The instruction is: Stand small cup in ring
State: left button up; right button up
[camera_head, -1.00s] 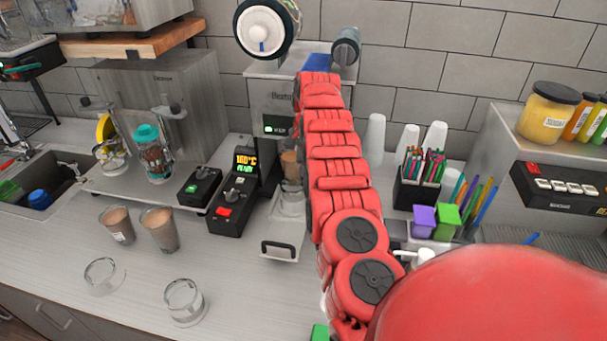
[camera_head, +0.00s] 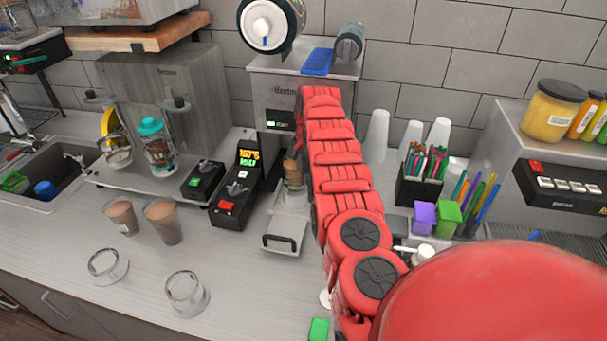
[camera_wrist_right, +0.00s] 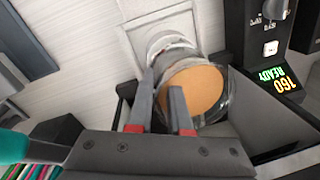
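The small cup (camera_head: 292,172) with brown contents is at the front of the sealer (camera_head: 282,92), over its pulled-out ring tray (camera_head: 287,229). In the right wrist view the cup (camera_wrist_right: 200,88) shows its round brown top and clear rim. My right gripper (camera_wrist_right: 161,88) has one finger at the cup's side and the other across its brown top, and appears closed on its wall. The clear ring part (camera_wrist_right: 169,44) shows just beyond the cup. Whether the cup's base touches the ring is hidden. My left gripper is not in view.
Two filled cups (camera_head: 162,222) and two clear lids (camera_head: 186,293) stand on the left counter. A control box (camera_head: 236,195) reading 160 READY is left of the sealer. White cup stacks (camera_head: 377,136) and a straw holder (camera_head: 420,185) are to the right.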

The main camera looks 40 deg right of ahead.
jog(key=shift+o, duration=0.8)
jog(key=shift+s, duration=0.1)
jog(key=shift+r, duration=0.1)
jog(key=shift+r+p, duration=0.35)
jog(key=shift+r, duration=0.05)
jog(key=r+b, duration=0.2)
jog(key=r, duration=0.1)
jog(key=r+b, duration=0.1)
jog(key=shift+s+d+r, duration=0.15)
jog(key=shift+s+r, duration=0.1)
jog(key=shift+s, duration=0.05)
notch_tip(320, 180, up, 7)
jog(key=p, duration=0.3)
jog(key=shift+s, duration=0.35)
